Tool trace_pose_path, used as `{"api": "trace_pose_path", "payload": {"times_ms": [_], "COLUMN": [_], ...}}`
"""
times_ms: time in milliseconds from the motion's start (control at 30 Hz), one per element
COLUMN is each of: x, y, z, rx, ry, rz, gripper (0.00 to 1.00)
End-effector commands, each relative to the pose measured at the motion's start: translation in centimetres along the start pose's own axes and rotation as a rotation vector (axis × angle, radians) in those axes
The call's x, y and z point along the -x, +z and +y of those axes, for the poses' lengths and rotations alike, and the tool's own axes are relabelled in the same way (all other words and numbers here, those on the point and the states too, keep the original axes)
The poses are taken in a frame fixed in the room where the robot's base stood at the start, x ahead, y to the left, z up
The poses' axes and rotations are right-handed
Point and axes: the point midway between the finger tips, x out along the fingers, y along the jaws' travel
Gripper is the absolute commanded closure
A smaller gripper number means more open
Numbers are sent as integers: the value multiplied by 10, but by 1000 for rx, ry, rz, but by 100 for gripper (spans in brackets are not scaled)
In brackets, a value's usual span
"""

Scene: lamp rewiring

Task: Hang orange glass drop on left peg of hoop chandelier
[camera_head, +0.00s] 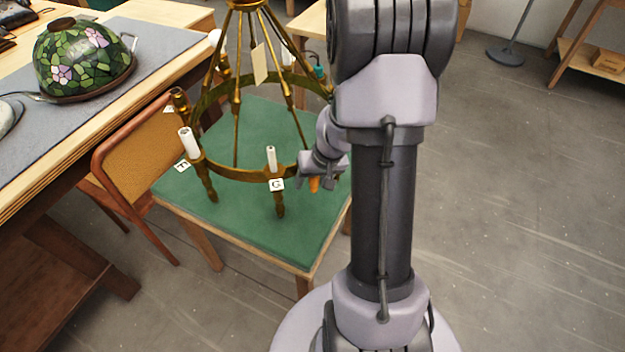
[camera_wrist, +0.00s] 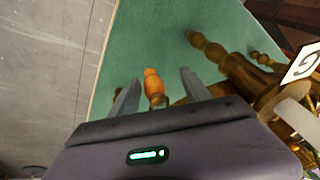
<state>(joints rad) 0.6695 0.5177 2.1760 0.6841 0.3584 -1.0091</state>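The brass hoop chandelier (camera_head: 238,174) stands on a green-topped table, with white candle sleeves and lettered tags around its hoop. My gripper (camera_head: 314,180) is at the hoop's right front side, to the right of the tag marked G (camera_head: 277,185). The orange glass drop (camera_head: 314,185) shows just below it. In the wrist view the orange drop (camera_wrist: 152,84) is between the two fingers of my gripper (camera_wrist: 158,78), with visible gaps on both sides. The fingers are apart. My gripper's body hides the drop's near end, so whether it hangs on a peg cannot be told.
The green tabletop (camera_head: 262,222) is mostly bare around the chandelier. A chair (camera_head: 150,150) stands close on its left. A workbench with a floral stained-glass shade (camera_head: 82,58) is at the far left.

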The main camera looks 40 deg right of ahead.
Motion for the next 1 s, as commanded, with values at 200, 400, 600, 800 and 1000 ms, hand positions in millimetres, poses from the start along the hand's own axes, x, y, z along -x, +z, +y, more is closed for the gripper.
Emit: {"api": "trace_pose_path", "payload": {"times_ms": [200,400,600,800,1000], "x": [9,55,114,161,175], "y": [-1,-3,-3,-2,0], "z": [0,0,-1,0,0], "rx": [-1,0,0,0,0], "ry": [0,1,1,1,1], "rz": [1,3,4,3,0], "gripper": [44,44,44,44,44]}}
